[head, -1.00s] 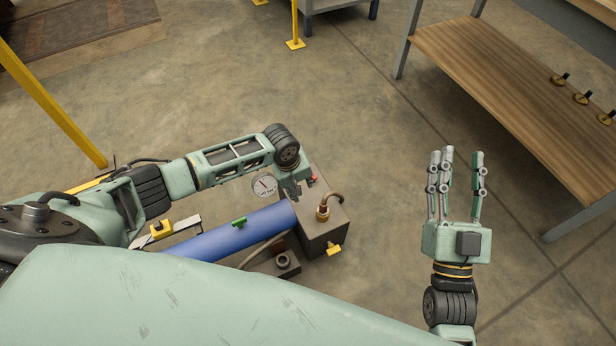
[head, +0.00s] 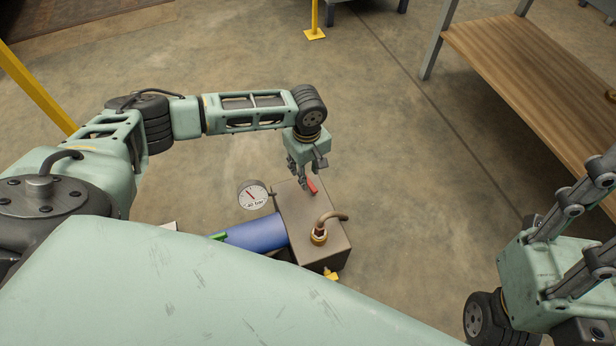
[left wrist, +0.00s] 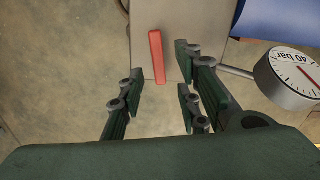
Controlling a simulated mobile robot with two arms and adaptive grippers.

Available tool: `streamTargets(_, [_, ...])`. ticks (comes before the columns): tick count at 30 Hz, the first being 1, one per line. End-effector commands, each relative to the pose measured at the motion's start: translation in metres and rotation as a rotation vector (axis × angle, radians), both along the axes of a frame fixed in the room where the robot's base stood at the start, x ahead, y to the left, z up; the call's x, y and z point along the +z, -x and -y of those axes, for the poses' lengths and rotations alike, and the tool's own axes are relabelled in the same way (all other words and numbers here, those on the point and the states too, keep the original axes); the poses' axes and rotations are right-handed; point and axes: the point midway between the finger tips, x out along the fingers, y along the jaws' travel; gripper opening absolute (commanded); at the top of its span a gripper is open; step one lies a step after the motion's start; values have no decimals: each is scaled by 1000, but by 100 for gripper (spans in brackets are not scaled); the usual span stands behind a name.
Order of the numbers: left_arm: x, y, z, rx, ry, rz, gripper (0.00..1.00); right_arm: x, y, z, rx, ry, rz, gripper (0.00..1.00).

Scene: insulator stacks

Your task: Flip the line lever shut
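A red lever (head: 312,186) sits on top of the grey-brown box (head: 335,236), close to my left gripper. It also shows in the left wrist view (left wrist: 157,57), where its near end lies between the fingertip lines. My left gripper (head: 299,178) points down over the box's far left edge. In the left wrist view its fingers (left wrist: 161,80) are spread, with nothing held. I cannot tell whether a finger touches the lever. My right gripper (head: 596,222) is at the right edge, its fingers apart and empty, partly cut off.
A gauge marked 40 bar (head: 253,195) stands left of the box. A blue pipe (head: 257,236) enters the box, with a green handle (head: 217,237) on it. A brass fitting with a hose (head: 319,236) rises from the top. A yellow handle (head: 331,274) is low in front. A wooden bench (head: 530,75) stands right.

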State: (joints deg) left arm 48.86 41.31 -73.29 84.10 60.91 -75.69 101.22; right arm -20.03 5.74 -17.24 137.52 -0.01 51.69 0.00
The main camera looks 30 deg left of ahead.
Motion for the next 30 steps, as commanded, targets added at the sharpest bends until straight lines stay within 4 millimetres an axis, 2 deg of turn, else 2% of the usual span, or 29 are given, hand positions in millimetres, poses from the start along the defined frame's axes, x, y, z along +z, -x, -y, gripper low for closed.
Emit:
streamTargets(1, [-12,0,0,0,1,1,31,-9,0,0,0,0,0,40])
streamTargets(6, [-28,-1,1,-1,1,1,31,-11,-1,0,-1,1,13,40])
streamTargets(17, [-30,-1,0,-1,1,2,30,-10,-2,-1,-1,3,14,40])
streamTargets(27, [-30,0,0,-1,1,2,1,-10,-2,-1,-1,3,14,40])
streamTargets(30, [-30,0,0,-1,1,2,0,-10,-2,-1,-1,3,14,40])
